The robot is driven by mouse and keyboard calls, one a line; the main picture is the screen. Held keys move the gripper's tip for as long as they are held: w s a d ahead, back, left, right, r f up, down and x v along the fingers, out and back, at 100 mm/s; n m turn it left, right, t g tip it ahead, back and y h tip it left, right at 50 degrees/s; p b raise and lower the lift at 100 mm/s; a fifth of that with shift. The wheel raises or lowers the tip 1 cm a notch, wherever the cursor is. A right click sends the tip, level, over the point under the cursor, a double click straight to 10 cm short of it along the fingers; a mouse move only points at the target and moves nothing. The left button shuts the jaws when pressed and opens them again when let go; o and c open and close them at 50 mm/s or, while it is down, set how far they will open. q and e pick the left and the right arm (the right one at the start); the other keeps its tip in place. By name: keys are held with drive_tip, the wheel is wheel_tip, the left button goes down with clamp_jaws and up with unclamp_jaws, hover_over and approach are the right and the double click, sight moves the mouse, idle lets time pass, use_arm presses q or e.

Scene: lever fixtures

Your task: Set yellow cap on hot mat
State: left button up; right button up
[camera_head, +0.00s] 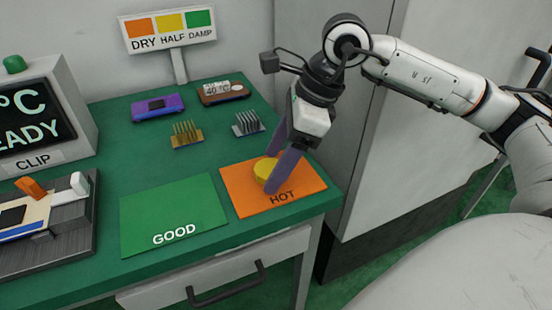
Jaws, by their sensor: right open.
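The yellow cap (263,170) is a short round disc lying on the orange hot mat (302,184), near the middle of the mat. My right gripper (272,173) comes down from above with its fingers spread around the cap. The gripper is open, and its near finger hides part of the cap. I cannot tell whether either finger touches it. My left gripper is not in view.
The green GOOD mat (172,213) lies left of the hot mat. Behind are a gold finned block (187,136), a grey finned block (248,124), a purple device (157,107) and a brown device (223,92). A lever fixture (50,225) stands left. The table's right edge is close.

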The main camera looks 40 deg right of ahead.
drive_tip(key=shift+d+r, duration=0.1)
drive_tip(key=shift+r, duration=0.4)
drive_tip(key=p+v, duration=0.2)
drive_tip(key=v, duration=0.9)
drive_tip(key=shift+s, duration=0.2)
